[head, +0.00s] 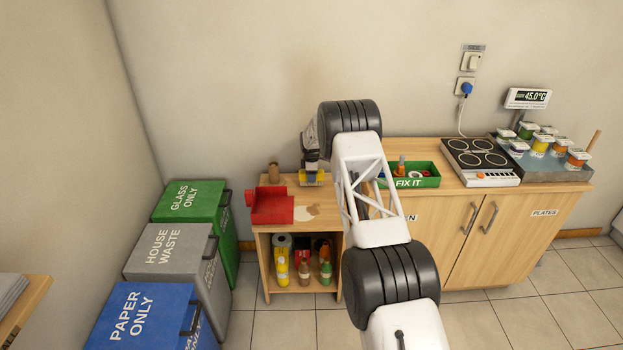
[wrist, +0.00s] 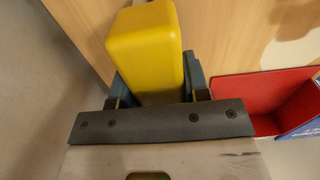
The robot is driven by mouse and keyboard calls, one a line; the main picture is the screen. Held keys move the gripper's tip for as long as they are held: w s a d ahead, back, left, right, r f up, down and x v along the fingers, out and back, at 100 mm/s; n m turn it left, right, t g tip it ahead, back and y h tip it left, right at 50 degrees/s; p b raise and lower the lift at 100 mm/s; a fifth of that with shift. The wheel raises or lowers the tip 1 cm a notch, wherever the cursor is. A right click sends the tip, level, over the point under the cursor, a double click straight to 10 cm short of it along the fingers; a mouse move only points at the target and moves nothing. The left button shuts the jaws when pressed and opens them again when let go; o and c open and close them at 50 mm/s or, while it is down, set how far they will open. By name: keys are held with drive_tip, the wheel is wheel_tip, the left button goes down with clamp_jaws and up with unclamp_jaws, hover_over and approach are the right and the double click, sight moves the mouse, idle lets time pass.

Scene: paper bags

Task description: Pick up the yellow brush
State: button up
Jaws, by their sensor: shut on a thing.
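The yellow brush (wrist: 145,45) fills the upper middle of the wrist view as a yellow block with rounded edges. My gripper (wrist: 155,88) is shut on it, with a dark finger on each side. In the head view, a small yellow part of the brush (head: 311,178) shows under my gripper (head: 311,170), at the back of the small wooden cabinet top. My arm hides part of the area to the right. I cannot tell whether the brush touches the cabinet top.
A red dustpan-like tray (head: 272,209) lies on the small cabinet (head: 295,228), left of my gripper. Several bins (head: 180,250) stand at left.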

drive_tip(key=shift+r, duration=0.95)
drive_tip(key=shift+s+r, duration=0.15)
drive_tip(key=shift+r, duration=0.1)
drive_tip(key=s+d+r, duration=0.1)
drive_tip(key=s+d, duration=0.1)
drive_tip(key=s, duration=1.3)
drive_tip(key=shift+s+r, duration=0.2)
drive_tip(key=shift+s, duration=0.1)
drive_tip(key=o, duration=0.3)
drive_tip(key=shift+c, duration=0.8)
